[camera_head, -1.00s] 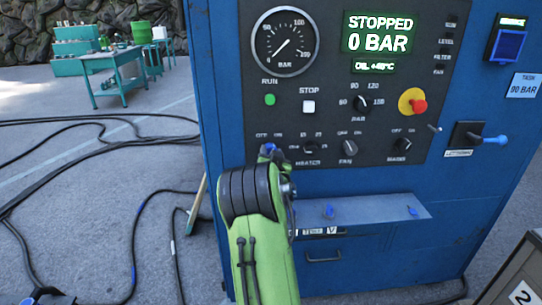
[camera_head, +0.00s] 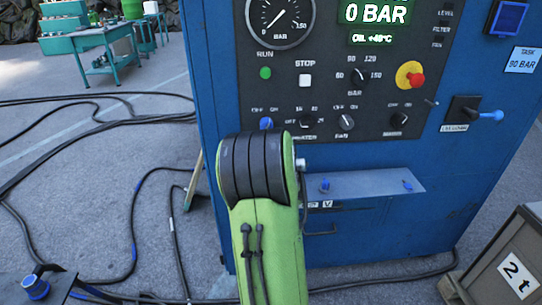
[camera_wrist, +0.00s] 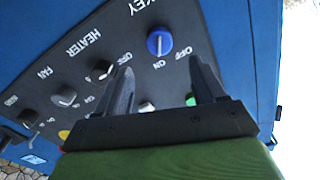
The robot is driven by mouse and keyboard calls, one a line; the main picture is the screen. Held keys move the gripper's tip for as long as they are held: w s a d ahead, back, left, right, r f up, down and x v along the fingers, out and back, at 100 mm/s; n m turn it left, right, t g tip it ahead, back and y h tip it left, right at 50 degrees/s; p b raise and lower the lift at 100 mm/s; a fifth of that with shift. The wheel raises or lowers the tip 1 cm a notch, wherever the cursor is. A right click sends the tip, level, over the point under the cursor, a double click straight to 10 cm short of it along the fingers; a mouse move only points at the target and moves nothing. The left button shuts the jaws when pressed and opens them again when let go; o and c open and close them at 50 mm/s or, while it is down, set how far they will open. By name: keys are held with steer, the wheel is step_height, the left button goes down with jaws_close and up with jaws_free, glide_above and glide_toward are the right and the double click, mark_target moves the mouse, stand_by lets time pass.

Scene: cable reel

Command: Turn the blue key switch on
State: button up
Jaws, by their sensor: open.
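The blue key switch (camera_head: 266,123) is the leftmost knob of the lower row on the dark control panel, with OFF and ON printed above it. In the wrist view the blue key switch (camera_wrist: 159,42) shows as a round blue knob with a pale bar across it, beside the words KEY, OFF and ON. My gripper (camera_wrist: 160,80) is open and empty; its two dark fingers point toward the panel. The knob appears beyond and between the fingertips, apart from them. In the head view my green and black arm hides the gripper.
The heater knob (camera_wrist: 101,70) and fan knob (camera_wrist: 65,96) lie beside the key. A green RUN button (camera_head: 265,73), white STOP button (camera_head: 305,80) and red emergency button (camera_head: 416,79) sit above. A grey shelf (camera_head: 365,186) juts out below. Cables lie on the floor.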

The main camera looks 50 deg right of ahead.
steer(key=b+v, duration=0.2)
steer(key=v, duration=0.4)
steer(key=shift+s+a, duration=0.25)
